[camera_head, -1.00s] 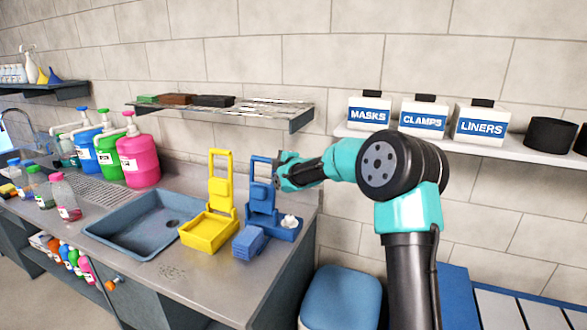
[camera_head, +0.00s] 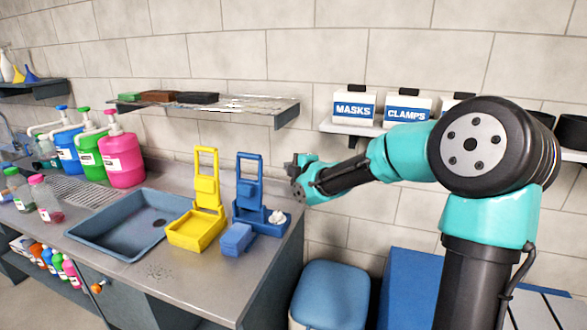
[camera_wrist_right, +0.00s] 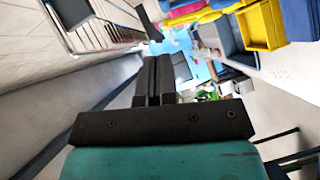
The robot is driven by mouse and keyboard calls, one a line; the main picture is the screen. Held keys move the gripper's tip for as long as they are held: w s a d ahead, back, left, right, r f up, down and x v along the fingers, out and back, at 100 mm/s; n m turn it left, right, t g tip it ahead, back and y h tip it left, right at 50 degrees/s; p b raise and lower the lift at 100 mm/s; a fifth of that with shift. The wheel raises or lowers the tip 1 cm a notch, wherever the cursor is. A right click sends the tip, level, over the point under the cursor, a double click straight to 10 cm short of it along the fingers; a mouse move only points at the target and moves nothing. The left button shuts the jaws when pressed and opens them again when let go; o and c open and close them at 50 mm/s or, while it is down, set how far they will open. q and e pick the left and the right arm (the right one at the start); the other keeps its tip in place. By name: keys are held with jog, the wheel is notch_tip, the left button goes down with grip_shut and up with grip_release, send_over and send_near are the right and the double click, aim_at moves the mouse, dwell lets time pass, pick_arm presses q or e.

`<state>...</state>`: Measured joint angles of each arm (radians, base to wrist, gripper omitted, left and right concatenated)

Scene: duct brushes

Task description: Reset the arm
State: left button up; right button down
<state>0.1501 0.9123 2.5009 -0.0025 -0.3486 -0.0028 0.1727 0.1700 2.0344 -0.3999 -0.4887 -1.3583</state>
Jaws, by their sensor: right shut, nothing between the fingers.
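My right arm reaches in from the right in the head view. Its dark gripper (camera_head: 294,171) hangs in the air just right of the blue upright holder (camera_head: 249,188), in front of the wall. In the right wrist view the two fingers of my right gripper (camera_wrist_right: 158,62) lie together, with nothing between them. My left gripper is not in view.
The yellow holder (camera_head: 198,228), a blue block (camera_head: 236,240) and the sink (camera_head: 105,235) are on the counter. A wire shelf (camera_head: 250,110) and a shelf with white labelled boxes (camera_head: 353,108) are on the wall. A blue-lidded bin (camera_head: 335,290) stands right of the counter.

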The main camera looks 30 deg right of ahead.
jog(key=shift+s+r, duration=0.1)
jog(key=shift+s, duration=0.6)
jog(key=s+a+f+m+g+y, duration=0.1)
jog(key=s+a+f+m+g, duration=0.15)
jog(key=f, duration=0.75)
jog(key=s+a+f+m+g, duration=0.1)
jog(key=a+f+m+g, duration=0.2)
jog(key=f, duration=0.7)
jog(key=s+a+f+m+g+y, duration=0.1)
jog(key=a+f+m+g, duration=0.3)
jog(key=f, duration=0.6)
jog(key=s+a+f+m+g, duration=0.3)
jog(key=s+a+f+m, duration=0.1)
jog(key=s+f, duration=0.6)
jog(key=s+a+f+m+g, duration=0.3)
jog(key=s+a+f, duration=0.4)
jog(key=s+f, duration=0.4)
jog(key=shift+s+m+y, duration=0.3)
jog(key=shift+s+m, duration=0.35)
